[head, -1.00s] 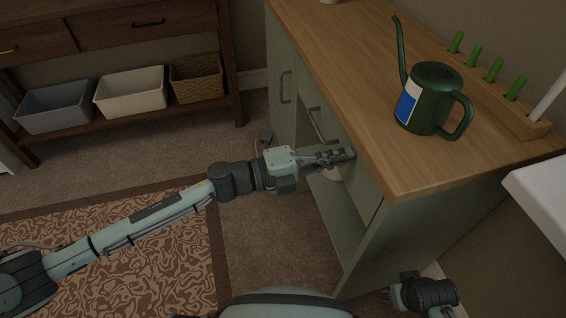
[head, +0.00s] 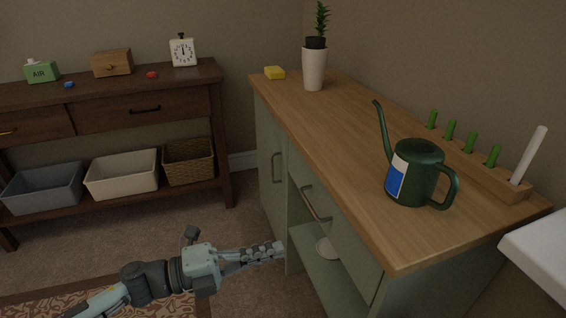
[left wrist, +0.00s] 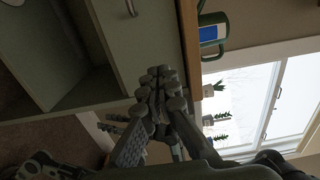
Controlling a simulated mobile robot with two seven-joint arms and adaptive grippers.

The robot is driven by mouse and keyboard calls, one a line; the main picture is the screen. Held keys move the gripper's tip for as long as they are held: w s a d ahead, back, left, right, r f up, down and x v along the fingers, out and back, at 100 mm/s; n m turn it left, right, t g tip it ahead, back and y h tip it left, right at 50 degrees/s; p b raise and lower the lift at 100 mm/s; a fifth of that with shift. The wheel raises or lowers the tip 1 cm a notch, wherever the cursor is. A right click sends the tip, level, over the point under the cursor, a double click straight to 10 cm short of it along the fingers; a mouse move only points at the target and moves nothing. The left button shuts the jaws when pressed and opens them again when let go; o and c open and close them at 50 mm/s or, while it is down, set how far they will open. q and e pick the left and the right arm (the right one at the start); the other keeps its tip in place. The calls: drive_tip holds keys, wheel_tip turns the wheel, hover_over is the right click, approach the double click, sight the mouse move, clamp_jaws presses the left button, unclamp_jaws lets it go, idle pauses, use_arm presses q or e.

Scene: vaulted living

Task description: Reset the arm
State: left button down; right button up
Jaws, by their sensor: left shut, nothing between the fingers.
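My left gripper (head: 280,250) is shut and empty in the head view. It is in the air to the left of the green cabinet (head: 440,275), apart from its open shelf. In the left wrist view the closed fingers (left wrist: 162,85) show in front of the cabinet's open compartment (left wrist: 55,60) and its drawer front (left wrist: 140,45). My right gripper is not in the head view now.
A green watering can (head: 415,172), a potted plant (head: 314,68) and a yellow sponge (head: 275,73) stand on the wooden countertop (head: 310,120). A white dish (head: 328,247) sits on the open shelf. A dark sideboard (head: 100,117) with bins stands at the left.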

use_arm(q)
drive_tip(key=w+a+f+n+t+y, duration=0.2)
drive_tip(key=w+a+n+t+y, duration=0.55)
drive_tip(key=n, duration=0.55)
drive_tip(key=a+f+n+y, duration=0.7)
drive_tip(key=f+n, duration=0.2)
drive_tip(key=s+a+f+n+g+y, duration=0.1)
drive_tip(key=s+a+f+n+g, duration=0.2)
drive_tip(key=s+f, duration=0.2)
drive_tip(key=s+a+f+n+g+y, duration=0.1)
drive_tip(key=s+a+f+n+g, duration=0.2)
drive_tip(key=s, duration=0.7)
drive_tip(key=s+a+f+n+g+y, duration=0.2)
drive_tip(key=s+a+f+g, duration=0.2)
drive_tip(key=s+f, duration=0.3)
drive_tip(key=shift+s+a+f+n+p, duration=0.2)
drive_tip(key=shift+s+n+p, duration=0.2)
drive_tip(key=shift+s, duration=0.45)
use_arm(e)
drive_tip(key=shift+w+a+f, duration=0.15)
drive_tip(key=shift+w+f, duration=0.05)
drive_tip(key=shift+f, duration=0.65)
use_arm(q)
drive_tip(key=shift+d, duration=0.1)
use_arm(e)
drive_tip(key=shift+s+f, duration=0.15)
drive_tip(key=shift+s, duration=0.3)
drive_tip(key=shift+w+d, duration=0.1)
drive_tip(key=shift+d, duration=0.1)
